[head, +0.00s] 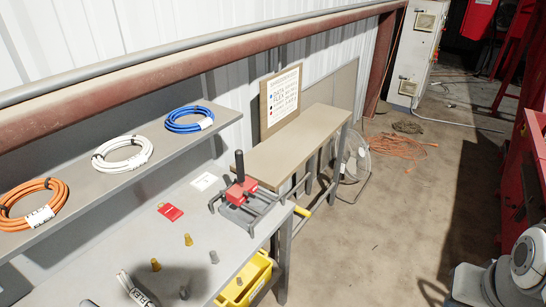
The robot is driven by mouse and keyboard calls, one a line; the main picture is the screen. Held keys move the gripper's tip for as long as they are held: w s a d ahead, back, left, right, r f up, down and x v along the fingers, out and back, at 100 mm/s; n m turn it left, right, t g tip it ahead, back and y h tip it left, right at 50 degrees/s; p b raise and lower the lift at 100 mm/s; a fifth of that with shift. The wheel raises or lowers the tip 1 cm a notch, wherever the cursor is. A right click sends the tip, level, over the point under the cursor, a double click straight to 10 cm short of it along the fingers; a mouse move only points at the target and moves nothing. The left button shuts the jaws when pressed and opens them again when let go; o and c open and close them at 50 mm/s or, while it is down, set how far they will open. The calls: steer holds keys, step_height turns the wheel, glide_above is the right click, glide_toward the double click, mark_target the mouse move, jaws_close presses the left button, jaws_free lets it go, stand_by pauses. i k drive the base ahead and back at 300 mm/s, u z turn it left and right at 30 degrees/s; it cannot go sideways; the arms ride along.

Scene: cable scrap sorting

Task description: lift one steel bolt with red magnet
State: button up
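A flat red piece (170,212) lies on the grey bench top; it may be the red magnet, but it is too small to be sure. Two small grey pieces, one by the bench's front edge (214,257) and one nearer the bottom of the picture (183,293), look like steel bolts standing upright. Two brass-coloured pieces stand near them, one farther back (188,240) and one to the left (155,265). Each small piece stands apart from the red piece.
A red-and-grey device with a black handle (240,190) stands at the bench's right end. A yellow bin (243,283) sits below the front edge. Orange (33,203), white (122,154) and blue (190,119) cable coils lie on the shelf.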

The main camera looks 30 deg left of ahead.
mark_target(234, 196)
steer(key=u, duration=0.65)
steer(key=i, duration=1.25)
steer(key=u, duration=0.95)
steer(key=k, duration=0.75)
steer(key=u, duration=0.15)
steer(key=i, duration=0.85)
steer(key=z, duration=0.1)
